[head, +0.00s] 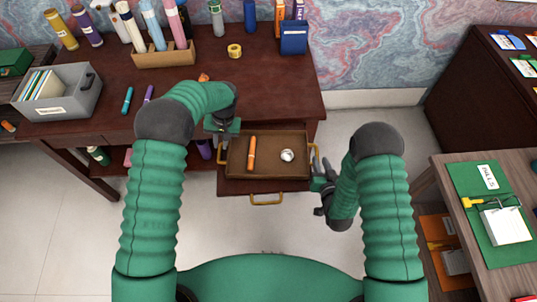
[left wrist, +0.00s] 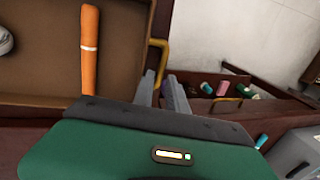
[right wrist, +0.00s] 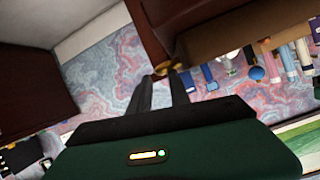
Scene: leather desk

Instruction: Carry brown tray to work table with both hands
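The brown tray (head: 290,140) sits level at the open desk drawer, with an orange marker (head: 252,153) and a small round silvery item (head: 287,155) in it. I cannot tell whether it touches the drawer floor. My left gripper (head: 222,140) is at the tray's left gold handle, which shows between its close-set fingers in the left wrist view (left wrist: 160,72). My right gripper (head: 316,170) is at the right handle; the right wrist view shows its fingers (right wrist: 162,74) close around the gold handle. The work table (head: 445,165) stands at the right.
The open drawer (head: 240,188) has a gold pull (head: 266,199). Floor between is clear.

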